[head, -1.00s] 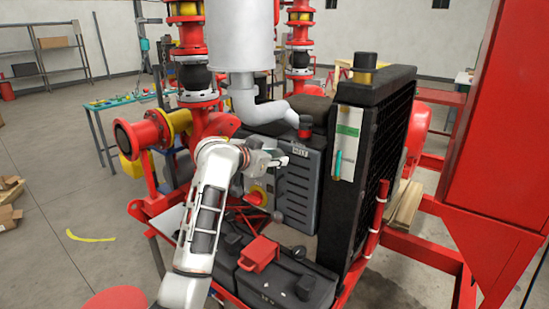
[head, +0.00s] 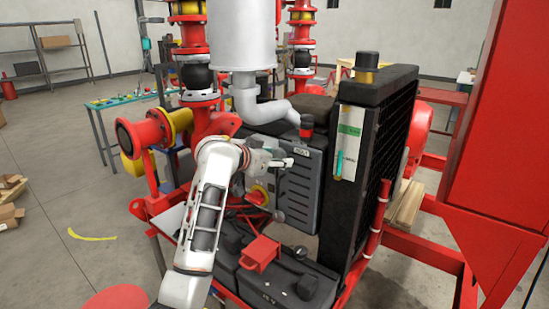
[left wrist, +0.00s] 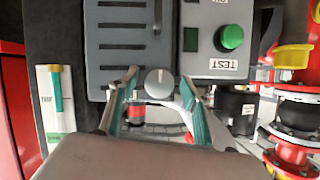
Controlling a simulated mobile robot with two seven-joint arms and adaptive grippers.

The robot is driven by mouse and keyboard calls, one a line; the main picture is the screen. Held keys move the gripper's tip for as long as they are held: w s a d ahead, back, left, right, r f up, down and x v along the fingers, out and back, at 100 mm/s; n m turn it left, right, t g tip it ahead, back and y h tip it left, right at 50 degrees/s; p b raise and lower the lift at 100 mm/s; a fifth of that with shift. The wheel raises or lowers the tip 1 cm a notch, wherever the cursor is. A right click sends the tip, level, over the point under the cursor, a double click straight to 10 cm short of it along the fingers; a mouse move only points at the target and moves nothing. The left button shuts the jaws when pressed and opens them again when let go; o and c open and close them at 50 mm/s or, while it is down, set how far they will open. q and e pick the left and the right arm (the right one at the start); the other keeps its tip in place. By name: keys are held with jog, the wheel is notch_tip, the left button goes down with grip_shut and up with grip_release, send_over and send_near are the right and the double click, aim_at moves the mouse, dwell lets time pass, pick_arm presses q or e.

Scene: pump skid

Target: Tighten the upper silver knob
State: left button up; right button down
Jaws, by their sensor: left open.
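The silver knob (left wrist: 159,83) is round with a pale line across its face. It sits at the edge of the grey louvred panel (left wrist: 122,40), which also shows in the head view (head: 302,190). My left gripper (head: 284,162) is at the panel's upper left in the head view. In the left wrist view the open gripper (left wrist: 160,80) has one teal-padded finger on each side of the knob, with gaps visible. I cannot tell how far the tips are from the panel. In the head view the gripper hides the knob. My right gripper is not in view.
A green button (left wrist: 229,37) and a TEST label are beside the louvres. A black radiator (head: 358,170) stands right of the panel. A silver exhaust pipe (head: 262,108) runs above. Black batteries (head: 290,280) and a red box (head: 260,253) lie below.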

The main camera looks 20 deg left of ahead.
pick_arm(q)
jog(key=v, duration=1.2)
jog(key=shift+f, duration=0.15)
jog(key=s+f, duration=0.2)
jog(key=f, duration=0.8)
jog(key=s+f+n+g+y, duration=0.1)
jog(key=s+f, duration=0.2)
jog(key=f, duration=0.7)
jog(key=s+f+n+y, duration=0.1)
jog(key=s+f, duration=0.2)
jog(key=f, duration=0.7)
jog(key=shift+d+f+g, duration=0.1)
jog(key=shift+f+g, duration=0.2)
jog(key=shift+g, duration=0.1)
jog(key=s+d+f, duration=0.1)
jog(key=s+f, duration=0.8)
jog(key=s, duration=0.3)
jog(key=s+d+f, duration=0.2)
jog(key=s+f, duration=0.8)
jog(key=s, duration=0.2)
jog(key=shift+s+d+m+g, duration=0.25)
jog(key=shift+s+m+g, duration=0.05)
jog(key=shift+s+g, duration=0.1)
